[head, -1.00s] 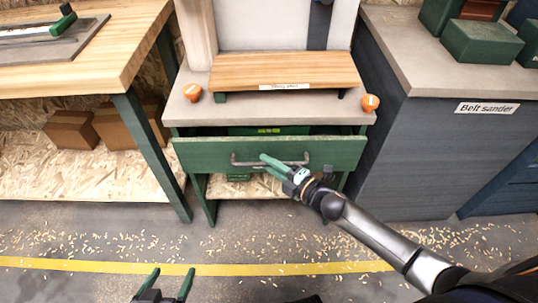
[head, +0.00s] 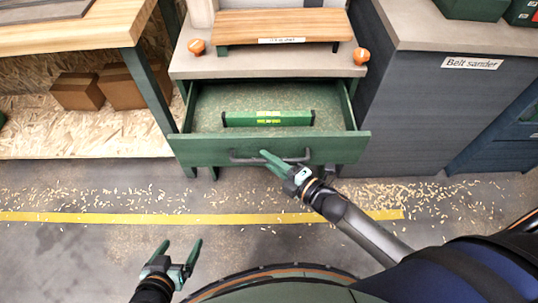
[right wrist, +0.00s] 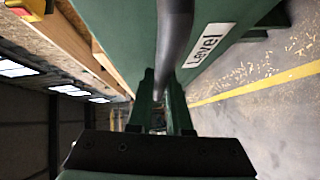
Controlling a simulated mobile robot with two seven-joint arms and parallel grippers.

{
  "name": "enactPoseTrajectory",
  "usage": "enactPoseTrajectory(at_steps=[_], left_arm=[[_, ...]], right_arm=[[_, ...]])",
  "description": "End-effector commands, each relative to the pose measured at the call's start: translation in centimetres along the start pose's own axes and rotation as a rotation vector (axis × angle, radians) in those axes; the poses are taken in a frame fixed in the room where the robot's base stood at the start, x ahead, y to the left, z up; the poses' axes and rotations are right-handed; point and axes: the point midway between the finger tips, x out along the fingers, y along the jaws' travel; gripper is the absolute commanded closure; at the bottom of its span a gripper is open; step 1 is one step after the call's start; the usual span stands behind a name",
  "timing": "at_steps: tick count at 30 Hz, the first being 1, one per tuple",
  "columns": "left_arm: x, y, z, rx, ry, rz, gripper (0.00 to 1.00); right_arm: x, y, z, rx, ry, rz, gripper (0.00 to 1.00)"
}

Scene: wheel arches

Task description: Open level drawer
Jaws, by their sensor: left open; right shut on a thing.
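The green level drawer (head: 215,151) stands pulled out from under the grey bench top, in the middle of the head view. A green spirit level (head: 268,118) lies inside it. The dark bar handle (head: 240,157) is on the drawer front. My right gripper (head: 274,162) is shut on the handle, and the handle runs between its fingers (right wrist: 160,110) in the right wrist view. A label reading "Level" (right wrist: 208,45) shows on the drawer front there. My left gripper (head: 180,255) is open and empty, low over the floor at the lower left.
A wooden workbench (head: 70,30) stands at left, with cardboard boxes (head: 110,88) on its lower shelf. A dark cabinet marked "Belt sander" (head: 430,110) stands close at right. Two orange knobs (head: 196,47) are on the bench top.

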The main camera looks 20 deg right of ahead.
Motion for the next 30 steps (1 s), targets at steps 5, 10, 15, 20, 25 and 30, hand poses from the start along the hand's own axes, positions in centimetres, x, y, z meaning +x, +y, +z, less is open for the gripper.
enactPoseTrajectory(at_steps=[5, 10, 15, 20, 25, 30], left_arm=[[0.1, 0.0, 0.0, 0.0, 0.0, 0.0, 0.09], [0.1, 0.0, -0.1, 0.0, 0.001, 0.0, 0.09], [0.1, 0.0, -0.1, 0.0, 0.001, 0.0, 0.09], [0.1, 0.0, -0.1, 0.0, 0.001, 0.0, 0.09], [0.1, 0.0, -0.1, 0.0, 0.001, 0.0, 0.09], [-0.1, 0.0, -0.3, 0.0, 0.001, 0.0, 0.09]], right_arm=[[0.0, 0.0, 0.0, -0.001, 0.0, 0.0, 1.0], [0.0, 0.0, 0.0, -0.001, 0.0, 0.0, 0.78], [0.0, 0.0, 0.0, -0.001, 0.0, 0.0, 0.59], [0.0, 0.0, 0.0, 0.0, 0.0, 0.0, 0.53], [-0.1, 0.0, 0.0, 0.0, 0.0, 0.0, 0.53], [-1.7, 0.0, 0.0, 0.0, -0.001, -0.002, 0.53]])
